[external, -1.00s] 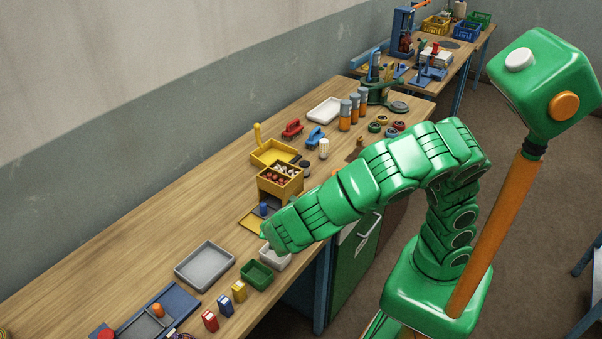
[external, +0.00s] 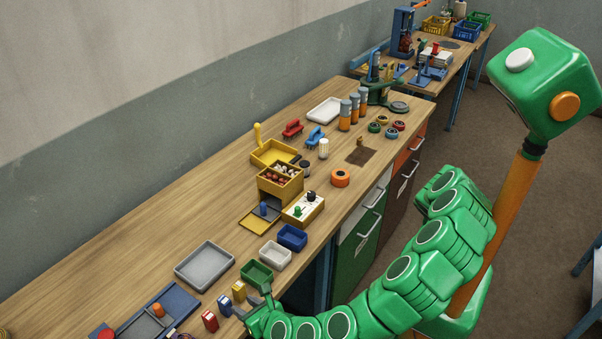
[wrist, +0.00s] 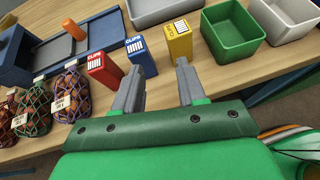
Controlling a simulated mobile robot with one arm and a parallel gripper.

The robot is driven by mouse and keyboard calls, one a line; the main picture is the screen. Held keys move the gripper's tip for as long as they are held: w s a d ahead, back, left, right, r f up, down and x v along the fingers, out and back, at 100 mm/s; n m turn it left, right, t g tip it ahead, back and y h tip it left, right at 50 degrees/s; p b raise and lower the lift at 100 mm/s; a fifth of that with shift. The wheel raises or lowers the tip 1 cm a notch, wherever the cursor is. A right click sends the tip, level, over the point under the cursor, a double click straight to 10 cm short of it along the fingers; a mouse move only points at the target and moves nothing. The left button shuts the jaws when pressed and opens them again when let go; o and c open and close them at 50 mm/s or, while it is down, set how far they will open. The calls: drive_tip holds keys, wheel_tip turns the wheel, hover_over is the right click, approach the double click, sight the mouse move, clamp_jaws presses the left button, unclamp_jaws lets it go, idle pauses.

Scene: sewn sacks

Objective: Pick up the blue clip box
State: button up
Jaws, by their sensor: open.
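The blue clip box (wrist: 141,57) stands upright on the wooden bench, between a red clip box (wrist: 104,70) and a yellow clip box (wrist: 179,42). In the external view the blue clip box (external: 225,304) is near the bench's front edge. My gripper (wrist: 160,70) is open and empty. In the external view my gripper (external: 253,303) is low over the bench edge beside the boxes.
A green bin (wrist: 233,45) and a white bin (wrist: 287,16) stand to the right in the wrist view. A grey tray (external: 205,265) lies behind the boxes. Several netted sacks (wrist: 70,96) and a blue board (wrist: 83,42) are to the left. Bare bench lies between the boxes and grey tray.

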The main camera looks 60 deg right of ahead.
sight(229, 307)
drive_tip(key=shift+w+a+f+n+t+y, duration=0.25)
drive_tip(key=shift+a+n+y, duration=0.1)
drive_tip(key=shift+a+n, duration=0.1)
drive_tip(key=shift+w+a+f+n+t+y, duration=0.25)
drive_tip(key=shift+a+n+y, duration=0.1)
drive_tip(key=shift+n, duration=0.1)
drive_tip(key=shift+w+f+n, duration=0.1)
drive_tip(key=shift+w+n, duration=0.15)
drive_tip(key=shift+n, duration=0.05)
drive_tip(key=shift+y, duration=0.3)
drive_tip(key=shift+x, duration=2.8)
drive_tip(key=c, duration=0.7)
